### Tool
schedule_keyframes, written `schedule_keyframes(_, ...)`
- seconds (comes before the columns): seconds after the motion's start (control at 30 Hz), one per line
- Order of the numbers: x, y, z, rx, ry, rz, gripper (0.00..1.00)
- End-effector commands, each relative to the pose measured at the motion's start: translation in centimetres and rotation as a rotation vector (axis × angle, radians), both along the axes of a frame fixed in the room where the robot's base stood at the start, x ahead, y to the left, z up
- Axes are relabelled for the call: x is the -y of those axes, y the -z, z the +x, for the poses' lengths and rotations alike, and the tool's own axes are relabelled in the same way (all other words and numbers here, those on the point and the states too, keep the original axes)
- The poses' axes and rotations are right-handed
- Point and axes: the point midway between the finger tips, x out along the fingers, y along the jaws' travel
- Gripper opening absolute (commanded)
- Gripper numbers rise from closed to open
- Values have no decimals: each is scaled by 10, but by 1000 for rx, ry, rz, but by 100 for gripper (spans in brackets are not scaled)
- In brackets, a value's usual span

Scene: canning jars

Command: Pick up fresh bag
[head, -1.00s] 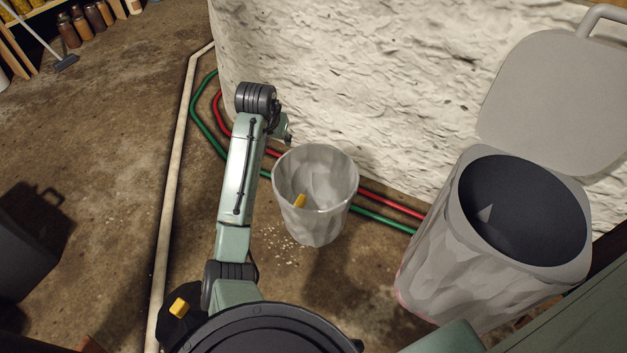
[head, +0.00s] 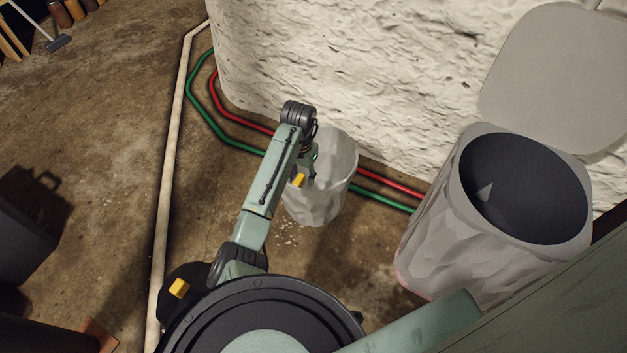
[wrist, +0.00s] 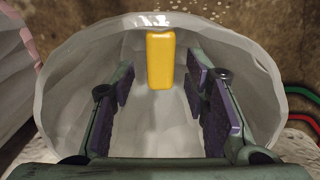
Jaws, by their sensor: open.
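A pale, translucent, bag-like open container (head: 330,195) stands on the floor by the white wall; I take it as the fresh bag. It fills most of the wrist view (wrist: 70,95). A yellow block-like tab (wrist: 160,60) shows at its far inner side in the wrist view, and a yellow piece (head: 298,180) shows beside my gripper in the head view. My gripper (wrist: 158,105) is open, its purple-padded fingers apart over the bag's mouth, with the tab beyond and between them. In the head view my arm hides part of the bag. I cannot tell whether the fingers touch it.
A grey bin (head: 440,225) with a dark interior and raised lid (head: 555,80) stands at right. Green (head: 200,115) and red (head: 235,112) hoses run along the wall behind the bag. A pale pipe (head: 168,170) crosses the floor at left. Open floor lies left of it.

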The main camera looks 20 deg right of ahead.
Motion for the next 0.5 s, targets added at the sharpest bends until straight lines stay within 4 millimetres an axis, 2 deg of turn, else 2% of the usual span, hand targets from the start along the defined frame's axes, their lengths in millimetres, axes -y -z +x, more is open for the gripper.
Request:
schedule_keyframes(0.03,-2,11,-1,-2,-1,1,42)
schedule_keyframes(0.17,-1,26,0,0,0,0,42)
schedule_keyframes(0.4,-1,26,0,1,0,-1,41)
schedule_keyframes(0.5,-1,26,0,1,0,-1,34)
